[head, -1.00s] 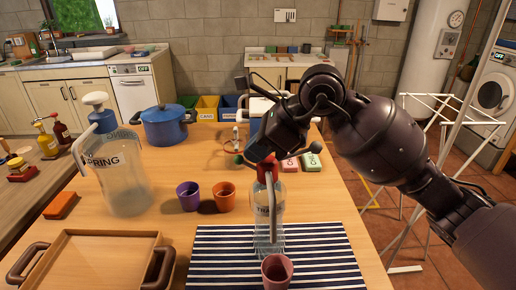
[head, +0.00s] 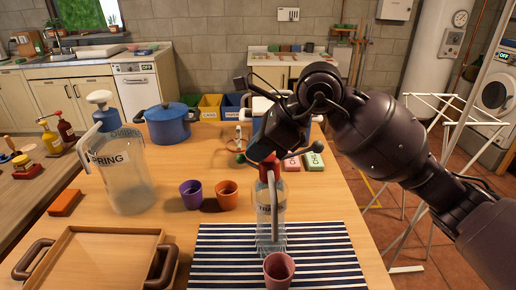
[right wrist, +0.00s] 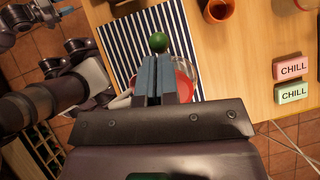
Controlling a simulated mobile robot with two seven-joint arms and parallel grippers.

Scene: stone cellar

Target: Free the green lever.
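A round green knob (head: 241,158) shows in the head view just left of my right gripper. In the right wrist view the green knob (right wrist: 158,42) sits just beyond the fingertips. The rest of the lever is hidden by my gripper. A clear bottle (head: 270,210) with a red top (right wrist: 185,88) stands upright below, on the striped mat. My right gripper (right wrist: 156,60) has its fingers close together. I cannot see anything held between them.
Striped mat (head: 330,262) bears a pink cup (head: 279,268). Purple cup (head: 190,195), orange cup (head: 227,195), large jug (head: 125,175) and wooden tray (head: 90,255) stand left. Blue pot (head: 166,125) stands farther back. Two labelled blocks (right wrist: 291,68) lie behind the bottle.

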